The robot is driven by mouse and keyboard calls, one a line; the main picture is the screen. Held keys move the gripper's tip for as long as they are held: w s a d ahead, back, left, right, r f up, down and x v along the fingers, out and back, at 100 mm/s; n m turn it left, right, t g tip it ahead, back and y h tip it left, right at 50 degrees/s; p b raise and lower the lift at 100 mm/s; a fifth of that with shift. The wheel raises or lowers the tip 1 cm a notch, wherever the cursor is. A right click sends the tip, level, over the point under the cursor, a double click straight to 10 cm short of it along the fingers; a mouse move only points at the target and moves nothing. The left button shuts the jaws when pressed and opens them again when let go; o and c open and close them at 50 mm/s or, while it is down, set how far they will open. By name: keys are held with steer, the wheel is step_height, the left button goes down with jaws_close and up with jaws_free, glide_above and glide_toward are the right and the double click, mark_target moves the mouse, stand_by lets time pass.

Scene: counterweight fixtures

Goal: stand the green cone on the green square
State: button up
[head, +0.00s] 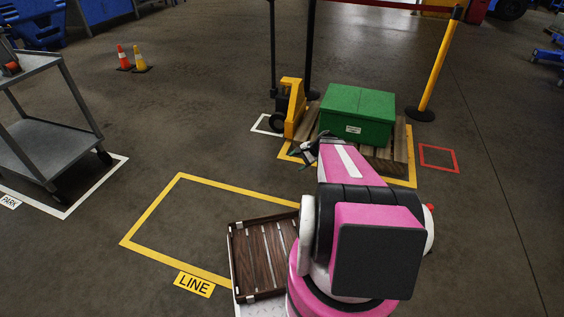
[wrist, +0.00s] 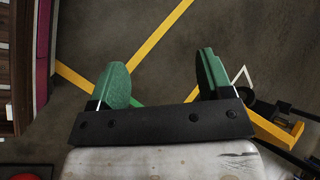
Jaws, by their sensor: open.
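No green cone can be made out in either view. My gripper (wrist: 157,82) is open, with floor and yellow tape between its two green-padded fingers and nothing held. In the head view my gripper (head: 304,150) is small, partly hidden by my pink arm, and appears in front of the pallet. A short green line (wrist: 136,102) shows on the floor beside the left finger in the wrist view. It may be part of the green square, but most of it is hidden. No whole green square shows in the head view.
A green box (head: 357,113) sits on a wooden pallet (head: 401,150). A red floor square (head: 438,147) lies right of it, a white one (head: 262,122) left. A red cone (head: 123,58) and yellow cone (head: 138,60) stand far left. A dark slatted crate (head: 264,257) is near.

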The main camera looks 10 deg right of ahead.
steer(key=s+a+r+n+g+h, duration=0.2)
steer(key=s+a+r+n+h, duration=0.6)
steer(key=s+a+r+n, duration=0.2)
steer(key=shift+s+r+n+g, duration=0.4)
steer(key=shift+s+r+n, duration=0.1)
steer(key=shift+r+n, duration=0.35)
